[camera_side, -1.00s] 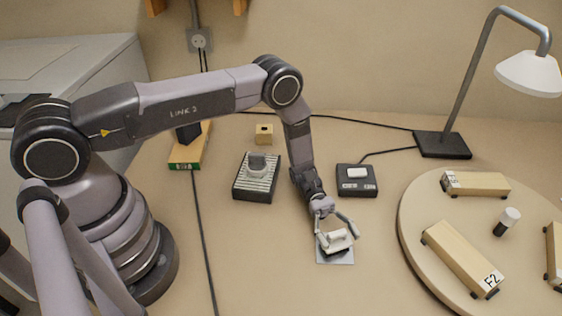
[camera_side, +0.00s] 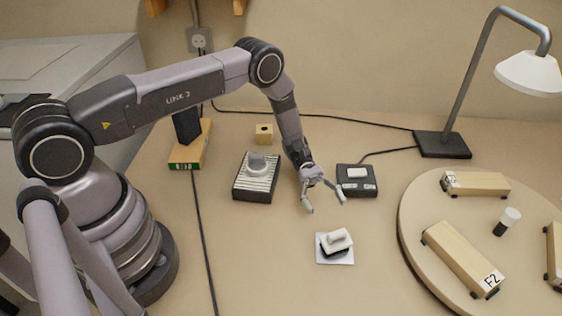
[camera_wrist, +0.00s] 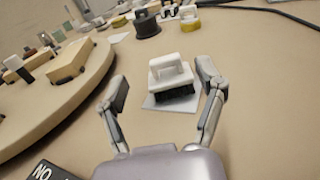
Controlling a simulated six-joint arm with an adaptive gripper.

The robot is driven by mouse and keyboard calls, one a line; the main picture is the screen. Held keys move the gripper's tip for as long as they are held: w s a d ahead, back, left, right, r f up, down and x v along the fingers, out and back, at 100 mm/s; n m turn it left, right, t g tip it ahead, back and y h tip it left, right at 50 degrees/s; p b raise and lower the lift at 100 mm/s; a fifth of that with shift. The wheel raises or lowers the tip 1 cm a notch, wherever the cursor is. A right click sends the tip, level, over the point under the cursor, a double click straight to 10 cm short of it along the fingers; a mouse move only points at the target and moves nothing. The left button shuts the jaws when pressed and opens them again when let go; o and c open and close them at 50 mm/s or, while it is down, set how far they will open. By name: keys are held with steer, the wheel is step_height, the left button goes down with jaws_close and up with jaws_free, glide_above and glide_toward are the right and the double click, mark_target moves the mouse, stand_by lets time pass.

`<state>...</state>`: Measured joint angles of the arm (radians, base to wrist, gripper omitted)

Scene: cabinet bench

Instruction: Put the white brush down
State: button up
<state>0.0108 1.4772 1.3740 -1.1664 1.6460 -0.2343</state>
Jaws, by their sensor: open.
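The white brush (camera_side: 337,239) has a white handle and dark bristles. It sits bristles down on a light grey square pad (camera_side: 345,260), and no gripper touches it. In the wrist view the brush (camera_wrist: 171,73) stands on the pad (camera_wrist: 165,104) ahead of the fingers. My gripper (camera_side: 325,206) is open and empty, raised above the table and behind the brush in the side view. Both fingers of my gripper (camera_wrist: 167,98) show spread apart in the wrist view.
A round wooden platform (camera_side: 418,256) with blocks and a white-capped black cylinder (camera_side: 507,221) stands right. A black box with a white top piece (camera_side: 357,179) and a ribbed tray (camera_side: 248,193) lie behind. A lamp (camera_side: 443,145) stands farther back. Table left of the pad is clear.

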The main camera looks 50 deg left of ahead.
steer(key=s+a+r+m+t+y, duration=0.1)
steer(key=s+a+r+m+y, duration=0.2)
steer(key=r, duration=0.9)
steer(key=s+a+r+m+t+y, duration=0.1)
steer(key=a+r+m+y, duration=0.3)
steer(key=r, duration=0.9)
steer(key=s+a+r+m+t+y, duration=0.3)
steer(key=s+a+r+t+y, duration=0.1)
steer(key=s, duration=0.6)
steer(key=s+a+r+m+t+y, duration=0.2)
steer(key=s+a+r+t+y, duration=0.3)
steer(key=s, duration=0.4)
steer(key=shift+s+a+r+m+t, duration=0.4)
steer(key=shift+a+r+t, duration=0.5)
steer(key=shift+a, duration=0.2)
